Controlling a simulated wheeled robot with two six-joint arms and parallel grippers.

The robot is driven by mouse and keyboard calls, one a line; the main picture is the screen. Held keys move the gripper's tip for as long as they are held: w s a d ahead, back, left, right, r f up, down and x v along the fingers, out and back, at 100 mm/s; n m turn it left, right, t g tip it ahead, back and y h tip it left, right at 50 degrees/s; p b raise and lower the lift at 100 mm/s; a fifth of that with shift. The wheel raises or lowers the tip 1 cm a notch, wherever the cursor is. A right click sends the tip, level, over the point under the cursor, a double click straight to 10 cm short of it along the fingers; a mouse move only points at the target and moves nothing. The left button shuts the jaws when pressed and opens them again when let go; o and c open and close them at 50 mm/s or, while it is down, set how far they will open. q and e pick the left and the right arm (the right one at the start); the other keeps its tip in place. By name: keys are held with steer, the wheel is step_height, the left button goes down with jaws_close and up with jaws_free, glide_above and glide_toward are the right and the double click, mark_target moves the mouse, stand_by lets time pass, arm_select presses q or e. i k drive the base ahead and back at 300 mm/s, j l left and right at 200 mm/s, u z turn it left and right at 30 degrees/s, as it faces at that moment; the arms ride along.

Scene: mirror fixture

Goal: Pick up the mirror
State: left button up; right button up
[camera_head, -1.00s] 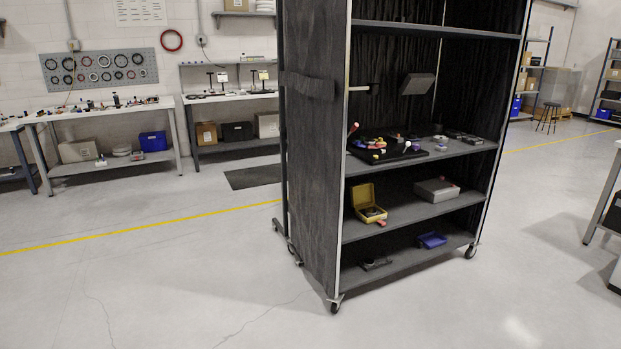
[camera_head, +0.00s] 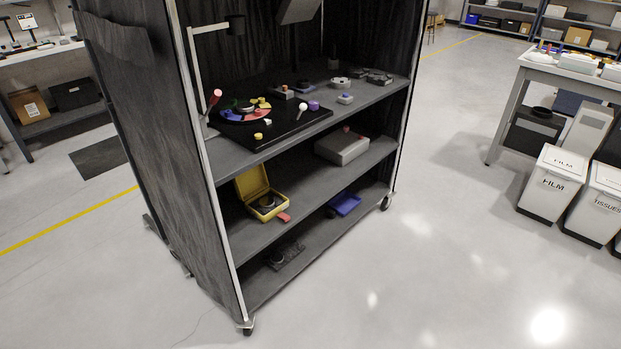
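I cannot make out which item is the mirror. The wheeled black-curtained rack ahead holds small parts on its grey upper shelf (camera_head: 372,94). On that shelf a black board (camera_head: 290,124) carries a ring of coloured pieces (camera_head: 247,111), a white-headed piece (camera_head: 302,107) and a purple piece (camera_head: 314,105). Several small grey and dark mounts lie behind it, including a round pale one (camera_head: 340,82). A small pale block with a purplish top (camera_head: 345,98) sits right of the board. Neither of my grippers is in view.
The middle shelf holds an open yellow case (camera_head: 255,190) and a grey box (camera_head: 342,147). A blue tray (camera_head: 344,203) lies on the bottom shelf. White bins (camera_head: 552,183) and a table (camera_head: 568,72) stand at right. The floor between is clear.

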mark_target(267, 202)
steer(key=i+l+u, duration=0.35)
steer(key=i+l, duration=0.45)
steer(key=i, duration=0.15)
